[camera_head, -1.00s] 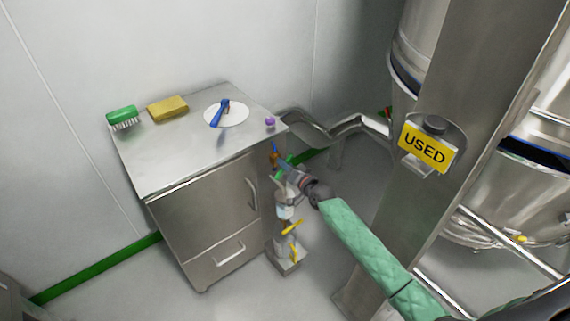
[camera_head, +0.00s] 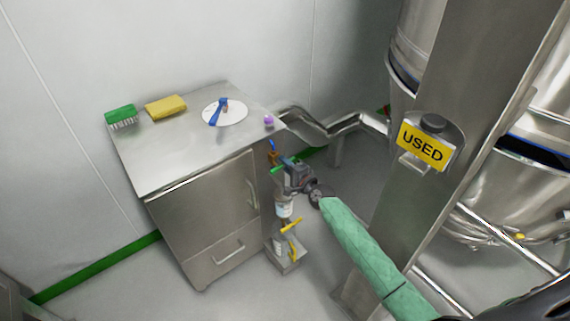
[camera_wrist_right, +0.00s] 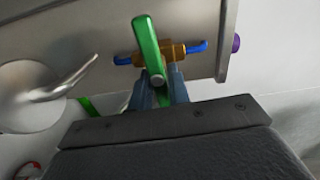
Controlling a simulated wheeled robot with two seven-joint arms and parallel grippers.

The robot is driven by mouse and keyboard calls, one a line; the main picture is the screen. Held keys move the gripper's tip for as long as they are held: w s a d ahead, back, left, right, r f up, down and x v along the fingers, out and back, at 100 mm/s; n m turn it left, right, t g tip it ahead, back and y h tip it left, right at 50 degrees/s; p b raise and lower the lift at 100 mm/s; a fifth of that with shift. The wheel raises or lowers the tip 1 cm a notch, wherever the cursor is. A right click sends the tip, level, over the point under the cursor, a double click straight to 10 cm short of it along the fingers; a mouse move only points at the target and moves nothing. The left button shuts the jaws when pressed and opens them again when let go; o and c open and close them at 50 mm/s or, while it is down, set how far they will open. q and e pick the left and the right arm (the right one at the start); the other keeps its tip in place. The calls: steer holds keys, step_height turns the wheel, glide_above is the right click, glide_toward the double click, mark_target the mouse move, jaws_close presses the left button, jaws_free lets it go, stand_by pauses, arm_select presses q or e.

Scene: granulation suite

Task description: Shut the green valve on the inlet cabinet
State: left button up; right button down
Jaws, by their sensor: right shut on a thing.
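The green valve handle (camera_wrist_right: 148,45) stands nearly upright in the right wrist view, on a brass valve body (camera_wrist_right: 175,50) with blue pipe at both ends. My right gripper (camera_wrist_right: 158,90) is shut on the lower part of the green handle, one finger on each side. In the head view my right gripper (camera_head: 283,168) is at the right side of the steel inlet cabinet (camera_head: 205,215), and it partly hides the valve. The left gripper is not in view.
A green brush (camera_head: 121,115), a yellow sponge (camera_head: 166,106) and a white disc (camera_head: 236,116) with a blue item lie on the cabinet top. A steel column with a USED sign (camera_head: 422,148) stands right.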

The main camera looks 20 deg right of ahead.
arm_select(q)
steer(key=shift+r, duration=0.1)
arm_select(e)
steer(key=shift+m, duration=0.4)
steer(key=c, duration=1.3)
jaws_free()
steer(key=shift+f, duration=0.1)
steer(key=shift+c, duration=0.2)
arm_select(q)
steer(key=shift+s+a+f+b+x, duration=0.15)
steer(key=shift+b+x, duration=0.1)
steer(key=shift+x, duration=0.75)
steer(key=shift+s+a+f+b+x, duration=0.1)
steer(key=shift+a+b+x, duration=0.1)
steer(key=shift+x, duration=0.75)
arm_select(e)
steer(key=v, duration=0.8)
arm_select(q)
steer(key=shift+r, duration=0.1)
arm_select(e)
steer(key=shift+w, duration=0.1)
